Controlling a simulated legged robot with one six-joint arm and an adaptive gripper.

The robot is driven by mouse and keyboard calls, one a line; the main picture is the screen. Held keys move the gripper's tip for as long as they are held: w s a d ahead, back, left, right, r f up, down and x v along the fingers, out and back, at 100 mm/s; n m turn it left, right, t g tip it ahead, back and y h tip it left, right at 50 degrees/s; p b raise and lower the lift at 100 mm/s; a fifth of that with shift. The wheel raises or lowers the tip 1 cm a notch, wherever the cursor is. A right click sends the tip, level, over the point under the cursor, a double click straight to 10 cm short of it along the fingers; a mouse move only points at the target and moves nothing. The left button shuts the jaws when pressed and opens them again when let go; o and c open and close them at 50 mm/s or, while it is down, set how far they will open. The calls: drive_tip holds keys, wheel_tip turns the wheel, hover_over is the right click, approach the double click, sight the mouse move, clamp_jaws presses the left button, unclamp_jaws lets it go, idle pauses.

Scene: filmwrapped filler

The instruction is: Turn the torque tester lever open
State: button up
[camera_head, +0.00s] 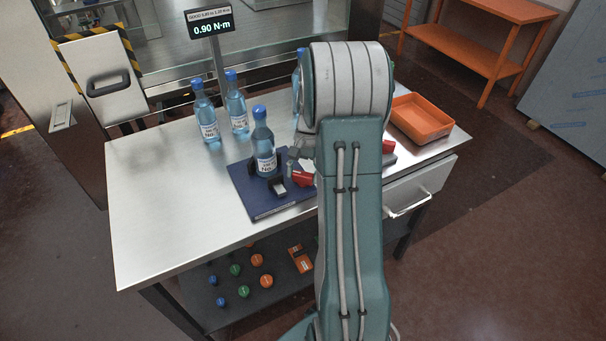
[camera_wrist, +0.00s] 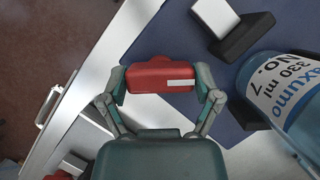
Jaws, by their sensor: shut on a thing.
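The torque tester is a dark blue base plate (camera_head: 250,197) on the steel table. A blue-capped bottle (camera_head: 264,147) stands upright on it between dark clamp blocks (camera_head: 277,186). In the wrist view the bottle (camera_wrist: 292,92) is at the right, beside a black block with a pale face (camera_wrist: 240,35). The red lever (camera_head: 303,179) is at the plate's right side, partly hidden by my arm. In the wrist view my gripper (camera_wrist: 162,84) is shut on the red lever (camera_wrist: 150,78), one finger at each end. The display (camera_head: 209,24) reads 0.90 N·m.
Two bottles (camera_head: 206,115) (camera_head: 236,106) stand behind the plate; another is partly hidden by my arm. An orange tray (camera_head: 420,118) is at the table's right. A drawer (camera_head: 408,196) sticks out at the right front. The table's left side is clear. Coloured caps (camera_head: 262,259) lie on the lower shelf.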

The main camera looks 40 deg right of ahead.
drive_tip(key=shift+w, duration=0.1)
idle(0.4)
drive_tip(key=o, duration=0.9)
drive_tip(key=v, duration=1.2)
drive_tip(key=shift+w, duration=0.1)
drive_tip(key=shift+a, duration=0.1)
